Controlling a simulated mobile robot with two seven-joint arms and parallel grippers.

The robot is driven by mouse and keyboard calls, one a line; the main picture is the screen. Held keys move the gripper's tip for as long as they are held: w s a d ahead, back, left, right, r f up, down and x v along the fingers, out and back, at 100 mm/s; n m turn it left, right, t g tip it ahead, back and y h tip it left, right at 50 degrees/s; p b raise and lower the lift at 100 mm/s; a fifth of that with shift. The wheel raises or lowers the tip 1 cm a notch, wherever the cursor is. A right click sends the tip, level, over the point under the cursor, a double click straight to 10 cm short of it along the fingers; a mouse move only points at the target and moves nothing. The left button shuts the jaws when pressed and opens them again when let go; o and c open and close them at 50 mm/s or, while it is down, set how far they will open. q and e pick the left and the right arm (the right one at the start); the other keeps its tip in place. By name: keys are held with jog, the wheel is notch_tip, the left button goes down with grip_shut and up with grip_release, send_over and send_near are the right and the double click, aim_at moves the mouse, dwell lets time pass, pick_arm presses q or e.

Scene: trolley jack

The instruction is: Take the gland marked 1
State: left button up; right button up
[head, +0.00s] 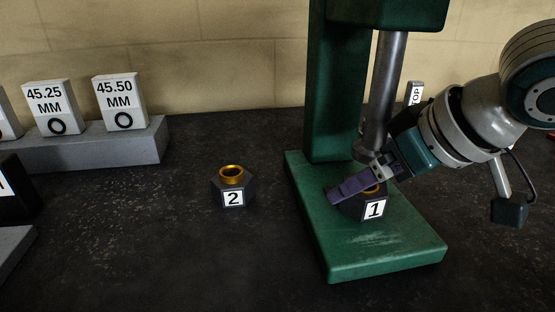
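The gland marked 1 (353,209) is a dark block with a white number label. It stands on the green base of the press, below the grey ram. A little of its brass-coloured top shows; my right gripper hides most of the rest. My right gripper (352,188) comes in from the right with its purple finger across the top of gland 1. Whether it touches or grips the gland, I cannot tell. My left gripper is not in view.
The gland marked 2 (233,176), with a brass ring, stands left of the press base (385,257). The press column (335,90) and ram (387,85) rise close to my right gripper. A grey block (100,150) bears size-marked pieces at the left. The table between is clear.

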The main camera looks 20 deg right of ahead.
grip_shut()
dwell(0.5)
jog(key=shift+r, duration=0.1)
